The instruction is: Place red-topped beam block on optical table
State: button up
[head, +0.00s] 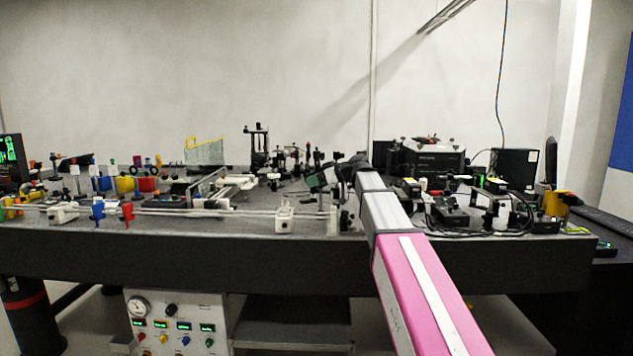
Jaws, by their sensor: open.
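The dark optical table (190,250) spans the view, crowded with small optics. My arm reaches forward from the lower right over the table. My gripper (335,175) is at its far end, small and dark, among the posts near the table's middle; it is open, and I see nothing held in it. I cannot tell for sure which piece is the red-topped beam block. A small post with a red top (308,147) stands behind and left of my gripper. A small red piece (423,184) also shows to the right of my arm.
A long pale rail (180,211) with a white mount (284,218) runs along the table's front left. Colored optics crowd the left. Black instruments (433,158) and cables fill the right. A control panel (175,322) stands below the front edge.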

jog(key=v, duration=1.2)
jog(key=shift+s, duration=0.2)
dwell(0.8)
